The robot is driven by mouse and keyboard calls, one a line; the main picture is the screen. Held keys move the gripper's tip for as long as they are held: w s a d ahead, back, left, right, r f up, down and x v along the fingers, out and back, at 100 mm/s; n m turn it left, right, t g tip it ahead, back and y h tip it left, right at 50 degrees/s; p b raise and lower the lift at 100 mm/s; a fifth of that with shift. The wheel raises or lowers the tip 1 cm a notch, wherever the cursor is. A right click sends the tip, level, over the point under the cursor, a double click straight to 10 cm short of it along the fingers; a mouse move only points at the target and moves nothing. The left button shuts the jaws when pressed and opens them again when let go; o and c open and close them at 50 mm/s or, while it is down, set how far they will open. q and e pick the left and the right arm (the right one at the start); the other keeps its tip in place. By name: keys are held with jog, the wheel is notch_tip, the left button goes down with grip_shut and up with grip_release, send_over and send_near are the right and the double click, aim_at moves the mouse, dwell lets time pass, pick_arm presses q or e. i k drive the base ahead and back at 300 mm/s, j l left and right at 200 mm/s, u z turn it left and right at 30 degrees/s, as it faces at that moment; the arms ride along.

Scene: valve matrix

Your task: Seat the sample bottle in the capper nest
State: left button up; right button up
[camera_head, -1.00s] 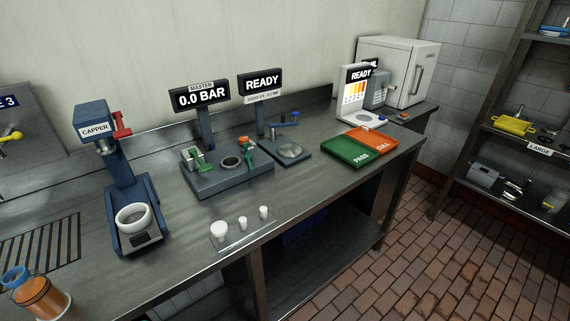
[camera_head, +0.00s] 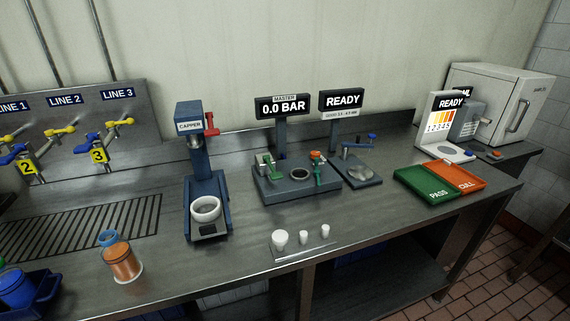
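The sample bottle (camera_head: 122,262), filled with orange-brown liquid and with a blue ring at its neck, stands on a pale disc on the counter at the lower left. The capper (camera_head: 190,128) is a blue stand with a red handle. Its nest is a white ring (camera_head: 206,209) on the blue base, and it looks empty. The bottle stands apart from the nest, to its left and nearer the front edge. Neither of my grippers is in view.
A drain grate (camera_head: 80,226) lies behind the bottle, with line valves (camera_head: 60,131) on the back panel. A blue container (camera_head: 20,288) sits at the lower left corner. Small white cups (camera_head: 279,238) stand right of the capper. The counter between bottle and capper is clear.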

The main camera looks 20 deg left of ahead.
aim_at(208, 215)
jog(key=u, duration=1.9)
